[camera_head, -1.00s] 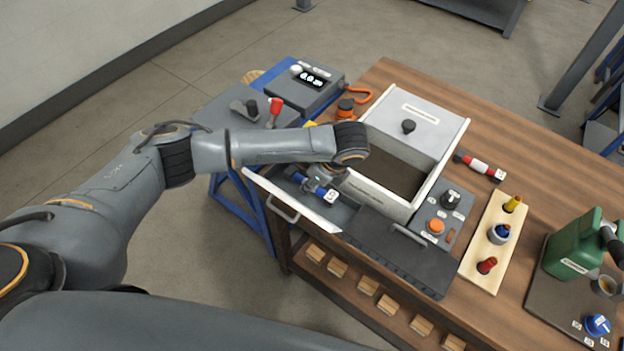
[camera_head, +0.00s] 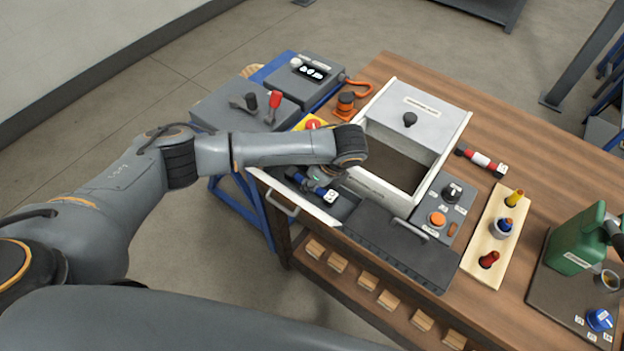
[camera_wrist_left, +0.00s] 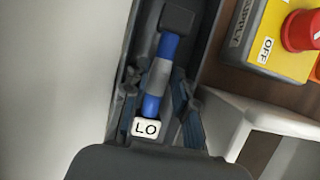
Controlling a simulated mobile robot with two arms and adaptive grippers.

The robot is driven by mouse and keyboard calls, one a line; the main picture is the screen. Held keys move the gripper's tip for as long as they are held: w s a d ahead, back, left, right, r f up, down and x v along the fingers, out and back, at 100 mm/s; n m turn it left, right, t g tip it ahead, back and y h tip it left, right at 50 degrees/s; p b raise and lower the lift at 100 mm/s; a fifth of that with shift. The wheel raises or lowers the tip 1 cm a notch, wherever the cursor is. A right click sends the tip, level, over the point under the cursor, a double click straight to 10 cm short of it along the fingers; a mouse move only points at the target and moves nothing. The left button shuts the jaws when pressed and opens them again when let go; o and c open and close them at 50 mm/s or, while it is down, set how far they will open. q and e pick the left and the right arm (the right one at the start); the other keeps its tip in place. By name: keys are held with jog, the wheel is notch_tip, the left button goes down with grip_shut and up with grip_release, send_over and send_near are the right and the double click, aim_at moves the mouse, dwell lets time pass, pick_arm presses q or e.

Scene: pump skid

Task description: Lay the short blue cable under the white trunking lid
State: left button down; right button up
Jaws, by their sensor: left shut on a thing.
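My left gripper (camera_head: 322,177) is shut on the short blue cable (camera_head: 303,181), which has dark ends and a white LO tag. In the left wrist view the blue cable (camera_wrist_left: 169,48) lies lengthwise within a dark channel (camera_wrist_left: 147,15), its grey middle band between the fingers (camera_wrist_left: 158,95). Whether it touches the channel floor cannot be told. The white trunking lid (camera_head: 311,207), with a grey handle, stands open along the channel's front left. A dark cover (camera_head: 400,255) spans the channel's right part. My right gripper is not in view.
A yellow switch box (camera_head: 311,122) with a red button sits close by. A red cable (camera_head: 482,161), a wooden socket block (camera_head: 480,266) and a green can (camera_head: 575,240) are to the right.

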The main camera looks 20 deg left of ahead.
pick_arm(q)
jog(key=shift+f, duration=0.6)
jog(key=c, duration=1)
grip_release()
